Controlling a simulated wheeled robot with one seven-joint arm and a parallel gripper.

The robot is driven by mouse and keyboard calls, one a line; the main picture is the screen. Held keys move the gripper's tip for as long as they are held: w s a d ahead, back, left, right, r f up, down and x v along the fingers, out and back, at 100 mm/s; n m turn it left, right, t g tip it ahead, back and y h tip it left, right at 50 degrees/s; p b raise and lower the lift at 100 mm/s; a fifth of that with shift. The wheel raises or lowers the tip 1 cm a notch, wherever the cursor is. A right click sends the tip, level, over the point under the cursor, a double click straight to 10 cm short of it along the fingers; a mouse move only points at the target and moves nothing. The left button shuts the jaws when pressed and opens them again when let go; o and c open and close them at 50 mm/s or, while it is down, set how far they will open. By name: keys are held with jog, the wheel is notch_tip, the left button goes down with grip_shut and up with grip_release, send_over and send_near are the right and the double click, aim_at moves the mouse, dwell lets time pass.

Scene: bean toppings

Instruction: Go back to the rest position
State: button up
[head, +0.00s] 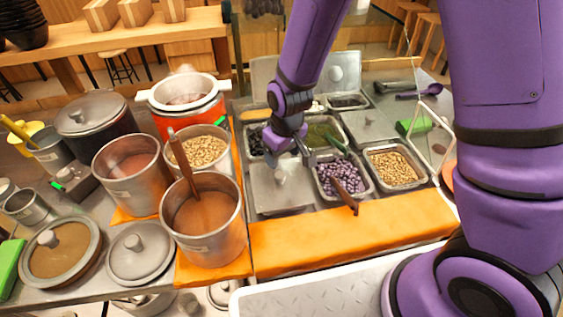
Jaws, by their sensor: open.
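My purple arm reaches down from the upper middle of the head view. My gripper (292,158) is open, low over the grey lidded pan (283,190) in the front left of the topping station. It appears empty. The pan's lid knob is just below it; I cannot tell whether the fingers touch it. A pan of purple beans (341,179) with a brown-handled spoon is just right of the gripper. A pan of tan beans (392,167) sits further right. Part of the back pans is hidden behind my arm.
Tall steel pots stand at left, one with brown liquid and a ladle (203,218), one with beans (203,150). Loose lids (139,252) lie at front left. An orange board (345,239) runs along the front. A purple spoon (420,91) lies at back right.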

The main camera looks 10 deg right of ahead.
jog(key=shift+r, duration=0.55)
jog(key=s+d+r+m+t, duration=0.1)
jog(key=s+d+r, duration=0.1)
jog(key=d+r, duration=0.5)
jog(key=s+d+r+m+t, duration=0.1)
jog(key=s+d+r+m, duration=0.15)
jog(key=r, duration=0.85)
jog(key=s+d+r+m+t, duration=0.1)
jog(key=s+d+r, duration=0.4)
jog(key=s+r, duration=0.1)
jog(key=s+d+r+m+t, duration=0.1)
jog(key=s+d+r, duration=0.3)
jog(key=s, duration=0.5)
notch_tip(320, 180, up, 2)
jog(key=shift+s+d+r+h, duration=0.2)
jog(key=shift+d+h, duration=0.1)
jog(key=shift+d, duration=0.1)
